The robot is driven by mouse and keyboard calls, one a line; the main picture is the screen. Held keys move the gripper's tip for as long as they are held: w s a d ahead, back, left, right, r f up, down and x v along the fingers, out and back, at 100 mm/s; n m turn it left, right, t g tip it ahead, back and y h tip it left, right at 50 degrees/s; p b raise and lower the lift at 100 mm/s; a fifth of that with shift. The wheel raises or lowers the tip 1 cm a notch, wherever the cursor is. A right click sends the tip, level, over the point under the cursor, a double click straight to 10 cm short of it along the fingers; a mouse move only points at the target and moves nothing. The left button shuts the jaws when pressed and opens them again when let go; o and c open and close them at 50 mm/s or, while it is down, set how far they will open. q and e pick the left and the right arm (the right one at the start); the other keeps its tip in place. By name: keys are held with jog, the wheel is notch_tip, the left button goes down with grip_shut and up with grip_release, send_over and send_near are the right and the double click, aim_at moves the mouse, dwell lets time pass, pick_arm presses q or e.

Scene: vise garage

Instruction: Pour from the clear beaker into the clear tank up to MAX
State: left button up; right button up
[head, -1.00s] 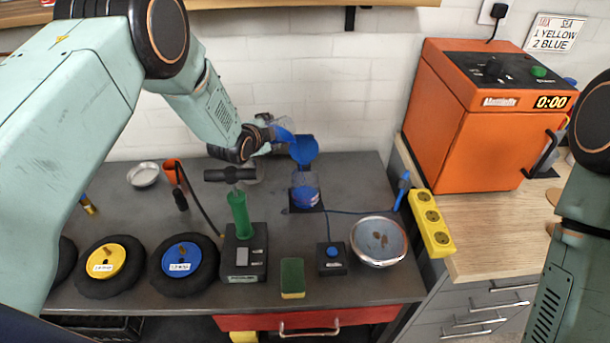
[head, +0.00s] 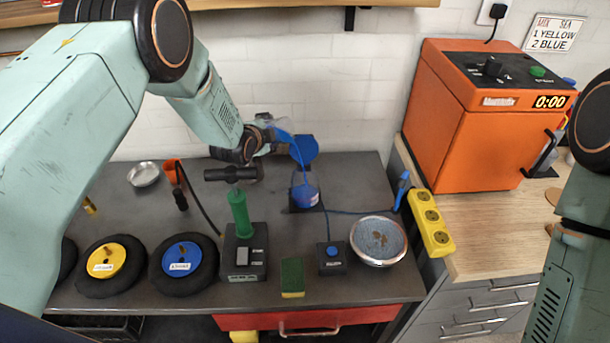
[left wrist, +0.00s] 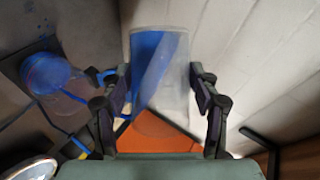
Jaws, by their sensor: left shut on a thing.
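My left gripper (head: 262,133) is shut on the clear beaker (left wrist: 180,95), which holds blue liquid. In the head view the beaker (head: 274,125) is tilted to the right, above and left of the clear tank. A thin blue stream (head: 298,158) runs from its lip down to the tank (head: 305,190). The tank stands on the bench with blue liquid inside; it also shows in the left wrist view (left wrist: 55,80). The MAX mark cannot be read. My right gripper is out of view.
A black box with a blue button (head: 332,257), a round metal dish (head: 378,242), a sponge (head: 292,277) and a green-handled device (head: 241,225) stand in front. A yellow power strip (head: 431,222) lies at the bench's right edge. An orange oven (head: 480,120) stands right.

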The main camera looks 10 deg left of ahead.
pick_arm(q)
jog(key=shift+w+r, duration=0.1)
jog(key=shift+d+r, duration=0.1)
jog(key=shift+r, duration=0.05)
dwell(0.3)
jog(key=shift+p, duration=0.35)
jog(key=shift+r+m, duration=0.15)
jog(key=shift+m, duration=0.15)
jog(key=shift+y, duration=0.3)
jog(key=shift+d+r, duration=0.1)
jog(key=shift+d, duration=0.05)
jog(key=shift+s, duration=0.2)
